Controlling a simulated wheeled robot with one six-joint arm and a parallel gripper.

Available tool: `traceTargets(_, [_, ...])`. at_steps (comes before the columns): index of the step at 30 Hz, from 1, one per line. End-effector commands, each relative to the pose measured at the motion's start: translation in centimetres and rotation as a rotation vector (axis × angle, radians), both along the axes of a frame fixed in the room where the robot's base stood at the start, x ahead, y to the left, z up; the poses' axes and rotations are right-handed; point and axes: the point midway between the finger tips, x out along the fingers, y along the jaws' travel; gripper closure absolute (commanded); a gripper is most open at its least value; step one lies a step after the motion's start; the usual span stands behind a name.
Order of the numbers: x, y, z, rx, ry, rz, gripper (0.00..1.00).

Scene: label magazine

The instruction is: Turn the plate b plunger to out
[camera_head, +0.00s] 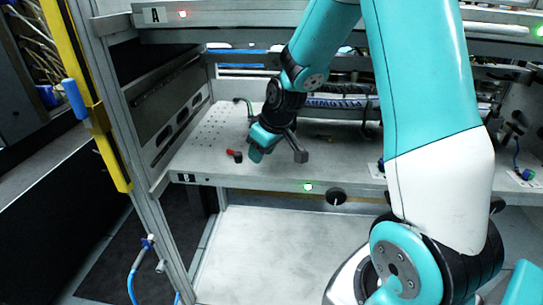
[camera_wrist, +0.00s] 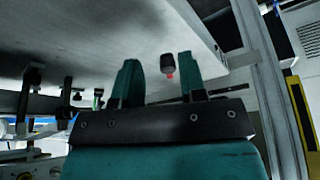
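Plate B (camera_head: 215,174) is a light grey shelf plate with a "B" label (camera_head: 185,178) at its front left. A small plunger (camera_head: 237,156) with a black knob and a red part is near the plate's front left edge. In the wrist view, the plunger (camera_wrist: 167,63) shows as a dark knob with red at its end, seen in the gap between my fingers. My gripper (camera_head: 257,153) is just right of the plunger in the head view. In the wrist view, my gripper (camera_wrist: 159,64) has its two teal fingers apart, with nothing clamped. I cannot tell the plunger's exact depth between them.
Rail A (camera_head: 220,15) runs above with a red light. A grey frame post (camera_head: 135,155) stands at the left. Machinery with rollers (camera_head: 340,103) lies behind.

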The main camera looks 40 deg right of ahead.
Motion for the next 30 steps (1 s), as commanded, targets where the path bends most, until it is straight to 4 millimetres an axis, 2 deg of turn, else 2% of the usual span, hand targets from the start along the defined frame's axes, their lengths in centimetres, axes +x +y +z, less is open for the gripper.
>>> traceTargets(3, [-1.9, -0.6, 0.0, 0.001, 0.0, -0.002, 0.62])
traceTargets(8, [-3.1, -0.8, 0.0, 0.001, 0.0, 0.0, 0.62])
traceTargets(26, [-3.3, -0.8, 0.0, 0.001, 0.0, 0.001, 0.62])
traceTargets(29, [-3.5, 0.2, 0.6, 0.012, 0.002, 0.014, 0.62])
traceTargets(30, [-3.7, 1.1, 1.1, 0.022, 0.006, 0.024, 0.62])
